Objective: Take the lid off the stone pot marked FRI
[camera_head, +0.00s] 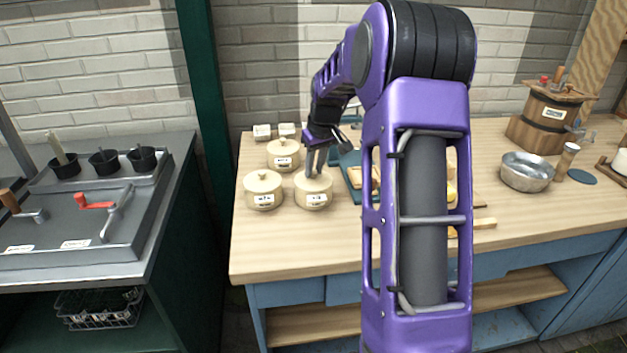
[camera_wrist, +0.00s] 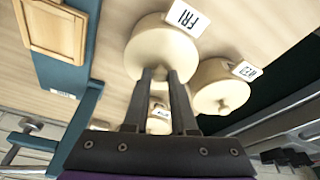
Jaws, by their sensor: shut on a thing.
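The cream stone pot marked FRI (camera_wrist: 150,58) shows in the wrist view, its black-lettered label (camera_wrist: 187,18) facing up in the picture. In the head view it is the front right pot (camera_head: 313,198) of a group of three. My gripper (camera_head: 315,172) reaches down from above to the top of this pot. In the wrist view my gripper's dark fingers (camera_wrist: 163,74) are close together at the lid's middle, shut on the lid's knob, which they hide. The lid appears seated on the pot; I see no clear gap.
Another lidded pot (camera_head: 263,190) stands close on the left, and one (camera_head: 283,155) behind. Small white blocks (camera_head: 273,131) lie at the back. A teal tray (camera_head: 350,170) with wooden pieces is close on the right. The bench front left (camera_head: 290,245) is clear.

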